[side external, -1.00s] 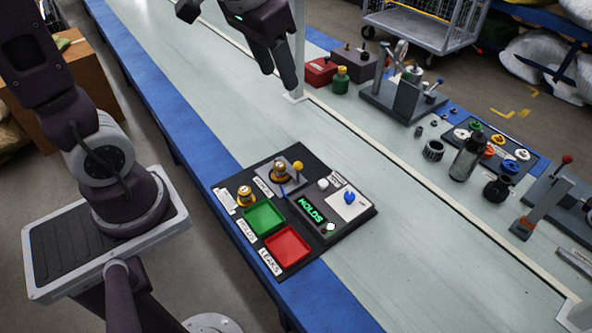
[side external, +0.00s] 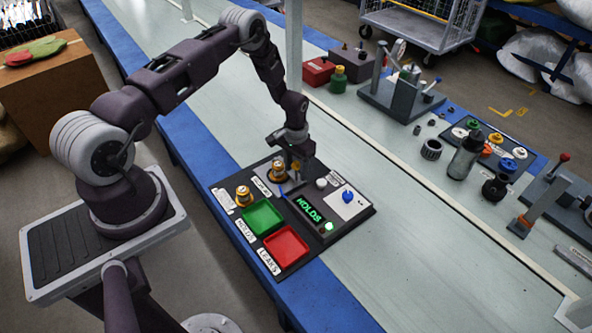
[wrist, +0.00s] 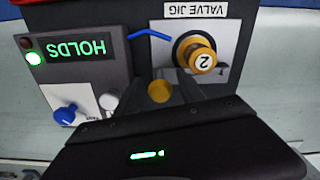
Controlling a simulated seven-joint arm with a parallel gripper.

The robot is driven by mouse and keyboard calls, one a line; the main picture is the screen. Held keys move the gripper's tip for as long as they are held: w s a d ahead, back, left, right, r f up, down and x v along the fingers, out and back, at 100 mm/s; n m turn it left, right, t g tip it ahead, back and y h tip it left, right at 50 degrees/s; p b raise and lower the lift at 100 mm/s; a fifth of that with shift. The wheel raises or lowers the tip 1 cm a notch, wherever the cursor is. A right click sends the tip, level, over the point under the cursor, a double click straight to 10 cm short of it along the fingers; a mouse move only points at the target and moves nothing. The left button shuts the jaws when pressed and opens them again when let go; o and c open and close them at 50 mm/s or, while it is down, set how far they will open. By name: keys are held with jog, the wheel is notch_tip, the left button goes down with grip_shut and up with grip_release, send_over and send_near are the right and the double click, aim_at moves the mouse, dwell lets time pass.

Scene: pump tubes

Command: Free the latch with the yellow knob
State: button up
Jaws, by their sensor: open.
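The yellow knob (side external: 295,167) stands at the valve jig on the dark panel; its round top (wrist: 160,91) shows between my fingers in the wrist view. My gripper (side external: 291,160) is down at the knob, with its fingers (wrist: 166,88) open on either side of it. I cannot tell whether either finger touches it. A brass-coloured valve (side external: 278,171) sits in the jig beside the knob, and its cap (wrist: 202,58) is marked 2. The latch itself is mostly hidden by my gripper.
A blue piece (side external: 284,191) lies by the jig. The display (side external: 310,209) reads HOLDS, with a green lamp lit. A blue knob (side external: 347,196) and white knob (side external: 321,183) are to the right. Another valve (side external: 243,195), a green tray (side external: 263,217) and red tray (side external: 285,247) are near.

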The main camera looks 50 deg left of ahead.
jog(key=shift+f, duration=0.5)
grip_shut()
dwell(1.1)
